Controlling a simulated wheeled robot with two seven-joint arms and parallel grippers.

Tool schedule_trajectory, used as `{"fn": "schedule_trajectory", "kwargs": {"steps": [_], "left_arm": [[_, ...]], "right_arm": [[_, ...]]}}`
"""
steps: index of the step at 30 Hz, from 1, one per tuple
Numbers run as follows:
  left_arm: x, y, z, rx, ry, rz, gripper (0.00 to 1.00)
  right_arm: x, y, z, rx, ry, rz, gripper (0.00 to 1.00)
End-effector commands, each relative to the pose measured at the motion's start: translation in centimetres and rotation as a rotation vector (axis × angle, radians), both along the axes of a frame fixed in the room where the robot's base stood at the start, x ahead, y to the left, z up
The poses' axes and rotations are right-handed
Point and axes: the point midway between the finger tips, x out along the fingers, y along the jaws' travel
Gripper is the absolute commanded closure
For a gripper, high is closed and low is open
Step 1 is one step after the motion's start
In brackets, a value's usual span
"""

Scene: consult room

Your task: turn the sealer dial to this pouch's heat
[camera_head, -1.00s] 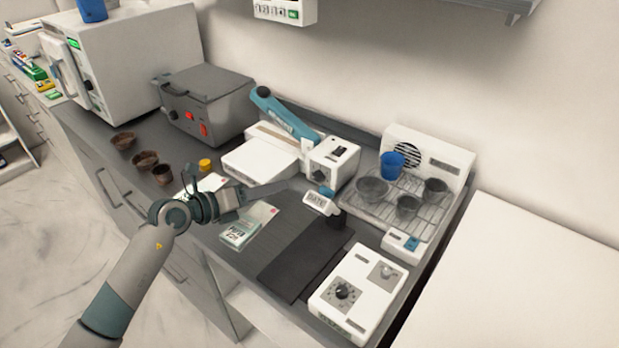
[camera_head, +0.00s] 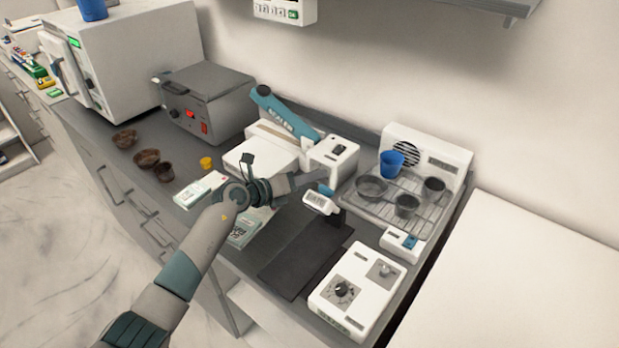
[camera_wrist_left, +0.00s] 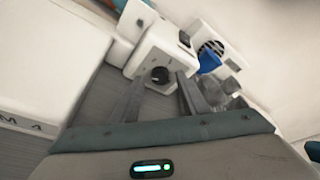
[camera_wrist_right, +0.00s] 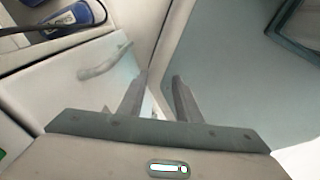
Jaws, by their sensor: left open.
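The sealer (camera_head: 262,156) is white with a teal lever and stands at the back middle of the counter. Its control box (camera_head: 334,152) is at its right end. The black round dial (camera_wrist_left: 160,75) is on the box front in the left wrist view; in the head view my gripper hides it. My left gripper (camera_head: 322,180) is open, pointing at the box front, with the dial showing between its fingertips (camera_wrist_left: 159,80); contact is not clear. A pouch (camera_head: 243,230) lies partly under my arm in view, its print unreadable now. My right gripper (camera_wrist_right: 159,76) is open and empty, away from the counter.
A labelled display on a stand (camera_head: 320,202) is close to my left gripper. A dark mat (camera_head: 300,250), a white dial unit (camera_head: 358,290) and a wire rack with cups (camera_head: 400,205) lie right. A white packet (camera_head: 200,190) and brown bowls (camera_head: 146,158) lie left.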

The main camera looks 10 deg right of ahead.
Motion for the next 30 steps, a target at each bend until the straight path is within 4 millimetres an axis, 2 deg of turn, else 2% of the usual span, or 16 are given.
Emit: {"fn": "schedule_trajectory", "kwargs": {"steps": [8, 9, 14, 30], "left_arm": [[0.04, -0.09, -0.02, 0.000, 0.001, 0.000, 0.59], [0.03, -0.10, -0.01, 0.000, 0.001, 0.000, 0.61], [0.03, -0.08, -0.02, 0.000, 0.000, 0.000, 1.00], [0.04, -0.04, -0.06, 0.001, 0.000, 0.001, 1.00]], "right_arm": [[-0.08, -0.04, -0.01, 0.000, 0.001, 0.000, 0.69], [-0.09, -0.04, -0.01, 0.000, 0.002, 0.000, 0.69], [-0.13, -0.05, -0.01, -0.001, 0.002, 0.001, 0.69], [-0.20, -0.08, -0.01, -0.001, 0.003, 0.000, 0.69]]}}
